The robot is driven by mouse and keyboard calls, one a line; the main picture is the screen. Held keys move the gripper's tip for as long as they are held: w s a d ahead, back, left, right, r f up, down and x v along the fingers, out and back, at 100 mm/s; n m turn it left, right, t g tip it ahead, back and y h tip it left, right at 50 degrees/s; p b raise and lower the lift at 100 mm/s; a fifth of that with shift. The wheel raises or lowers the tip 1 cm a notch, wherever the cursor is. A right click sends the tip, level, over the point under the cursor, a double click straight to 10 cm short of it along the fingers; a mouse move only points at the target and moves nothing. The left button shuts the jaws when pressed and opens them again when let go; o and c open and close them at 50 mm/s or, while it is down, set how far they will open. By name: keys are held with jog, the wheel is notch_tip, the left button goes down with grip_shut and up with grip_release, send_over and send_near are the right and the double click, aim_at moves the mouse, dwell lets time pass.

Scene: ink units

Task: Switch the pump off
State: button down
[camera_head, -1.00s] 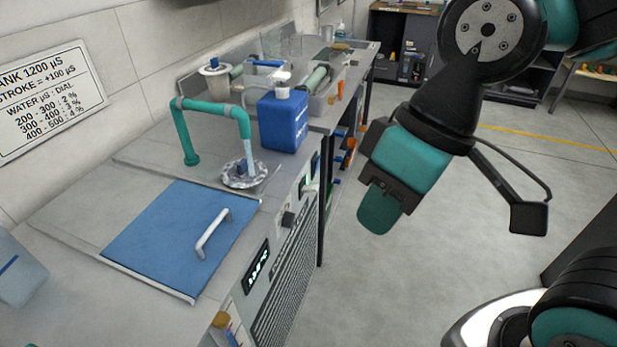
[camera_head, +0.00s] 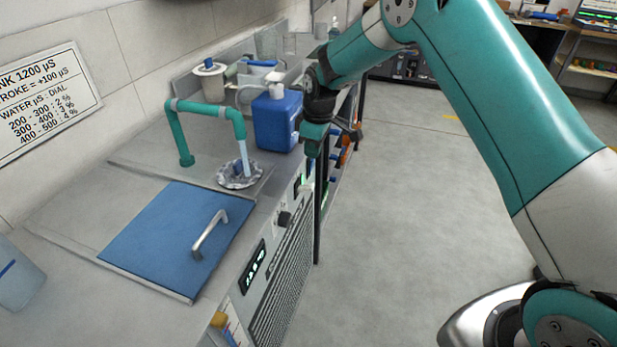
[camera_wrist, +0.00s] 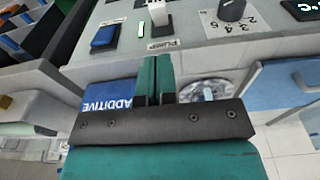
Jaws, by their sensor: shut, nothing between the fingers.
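The pump switch (camera_wrist: 157,14) is a cream lever on the grey front panel, above a label reading PUMP (camera_wrist: 163,44) in the wrist view. A small green strip (camera_wrist: 141,29) is lit beside it. My gripper (camera_wrist: 156,62) is shut and empty, its teal fingers pointing toward the lever with a gap that I cannot judge exactly. In the head view my gripper (camera_head: 311,146) is by the bench's front edge, beside the blue jug (camera_head: 276,122). A pale water stream (camera_head: 244,160) runs from the teal pipe (camera_head: 208,109) into a round basin (camera_head: 238,183).
A dark numbered dial (camera_wrist: 231,10) and a lit display (camera_head: 254,266) are on the same panel. A blue rocker (camera_wrist: 104,36) sits on the lever's other side. A blue lid (camera_head: 165,240) with a handle covers the near bench. The floor (camera_head: 400,200) is clear.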

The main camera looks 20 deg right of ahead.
aim_at(307, 187)
jog(key=shift+f, duration=0.1)
jog(key=f, duration=0.3)
jog(key=f+p, duration=0.1)
jog(key=f, duration=0.2)
jog(key=a+f+p, duration=0.1)
jog(key=f, duration=0.3)
jog(key=shift+w, duration=0.35)
